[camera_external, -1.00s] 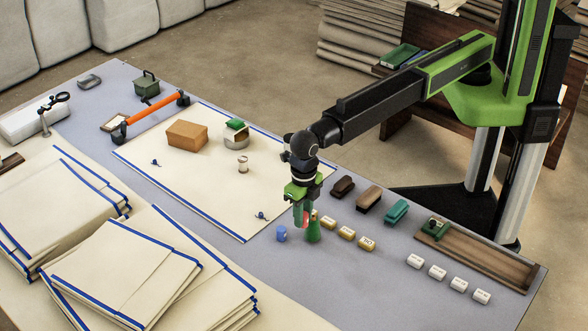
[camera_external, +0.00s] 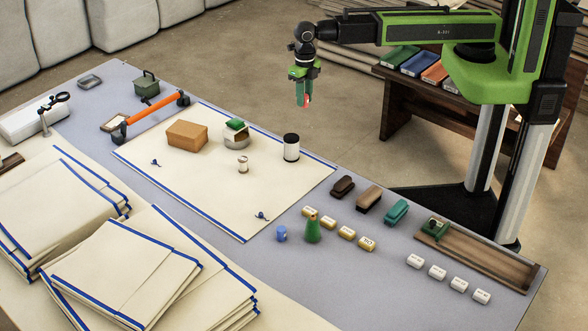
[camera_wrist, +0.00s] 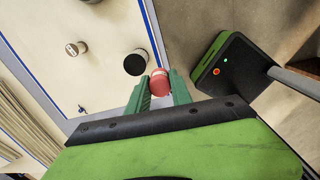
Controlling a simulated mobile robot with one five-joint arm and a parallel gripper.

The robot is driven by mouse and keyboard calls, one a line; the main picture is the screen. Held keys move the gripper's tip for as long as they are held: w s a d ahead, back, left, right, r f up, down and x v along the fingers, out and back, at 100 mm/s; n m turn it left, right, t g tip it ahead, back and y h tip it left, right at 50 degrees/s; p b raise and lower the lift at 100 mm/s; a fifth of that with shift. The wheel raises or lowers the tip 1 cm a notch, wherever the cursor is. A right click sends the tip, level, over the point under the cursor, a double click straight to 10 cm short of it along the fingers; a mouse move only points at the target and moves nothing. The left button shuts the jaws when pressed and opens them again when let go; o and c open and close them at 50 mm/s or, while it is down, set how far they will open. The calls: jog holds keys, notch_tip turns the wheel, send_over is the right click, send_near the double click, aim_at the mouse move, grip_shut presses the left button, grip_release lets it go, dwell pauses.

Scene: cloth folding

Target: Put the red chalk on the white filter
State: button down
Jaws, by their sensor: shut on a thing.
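My gripper (camera_external: 304,96) is shut on the red chalk (camera_external: 306,101) and holds it high above the table. In the wrist view, the rounded red chalk (camera_wrist: 160,86) sits between the two green fingers of my gripper (camera_wrist: 159,88). The white filter (camera_external: 291,151) is an upright white cylinder with a black top. It stands on the cream cloth, near the cloth's right corner, below my gripper in the picture. In the wrist view, the white filter's dark top (camera_wrist: 136,64) shows just left of the chalk, apart from it.
The cream cloth (camera_external: 205,190) also holds a brown box (camera_external: 187,135), a round tin (camera_external: 236,137) and a small spool (camera_external: 243,165). A green bottle (camera_external: 313,230), blue chalk (camera_external: 281,234) and several small blocks stand right of the cloth. The air around my gripper is clear.

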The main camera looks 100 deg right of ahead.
jog(key=d+r+m, duration=0.1)
jog(key=d+r, duration=0.1)
jog(key=d, duration=0.5)
jog(key=b, duration=0.6)
send_over(291, 137)
jog(key=f, duration=0.7)
jog(key=shift+d+f, duration=0.25)
jog(key=shift+d, duration=0.1)
jog(key=shift+a, duration=0.35)
notch_tip(291, 137, down, 4)
jog(key=b, duration=0.4)
jog(key=shift+f+b, duration=0.15)
jog(key=shift+b, duration=0.15)
jog(key=shift+r, duration=0.2)
jog(key=shift+f, duration=0.15)
jog(key=c, duration=1.1)
grip_release()
jog(key=shift+c, duration=0.2)
